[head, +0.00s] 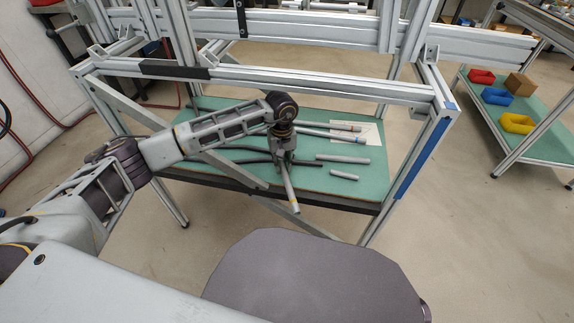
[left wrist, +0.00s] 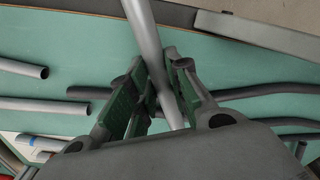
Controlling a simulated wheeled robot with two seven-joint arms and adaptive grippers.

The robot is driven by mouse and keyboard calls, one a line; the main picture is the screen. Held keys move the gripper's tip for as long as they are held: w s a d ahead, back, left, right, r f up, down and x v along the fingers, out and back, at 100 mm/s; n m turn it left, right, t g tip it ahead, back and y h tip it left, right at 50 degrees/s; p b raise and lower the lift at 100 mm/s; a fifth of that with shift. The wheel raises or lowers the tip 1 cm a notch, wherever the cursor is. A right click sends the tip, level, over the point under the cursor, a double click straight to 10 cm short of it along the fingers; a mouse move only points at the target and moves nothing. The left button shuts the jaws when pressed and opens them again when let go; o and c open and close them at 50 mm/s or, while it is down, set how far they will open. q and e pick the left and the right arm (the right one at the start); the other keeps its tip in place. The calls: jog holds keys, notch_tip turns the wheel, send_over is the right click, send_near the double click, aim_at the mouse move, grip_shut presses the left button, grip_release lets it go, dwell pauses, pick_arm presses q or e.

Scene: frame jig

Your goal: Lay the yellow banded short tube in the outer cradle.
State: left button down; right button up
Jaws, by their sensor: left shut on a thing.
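My left gripper (head: 284,160) is over the green shelf inside the aluminium frame. It is shut on a light grey tube (head: 291,190), which slants down toward the shelf's front edge. A small yellowish mark shows near the tube's lower end, so it seems to be the yellow banded short tube. In the left wrist view the tube (left wrist: 147,35) passes between the green-padded fingers (left wrist: 158,95), tilted, with no band visible there. I cannot make out which part is the outer cradle. My right gripper is not in view.
The frame's top rail (head: 290,80) and a diagonal brace (head: 225,168) are close to my left arm. Coloured bins stand on a side table at right.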

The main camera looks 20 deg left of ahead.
pick_arm(q)
jog(key=shift+w+a+r+m, duration=0.1)
jog(key=shift+w+a+m, duration=0.15)
jog(key=shift+a+m, duration=0.95)
jog(key=shift+w+a+r+m, duration=0.1)
jog(key=shift+w+a+m, duration=0.1)
jog(key=shift+a+m, duration=0.95)
jog(key=shift+m, duration=0.55)
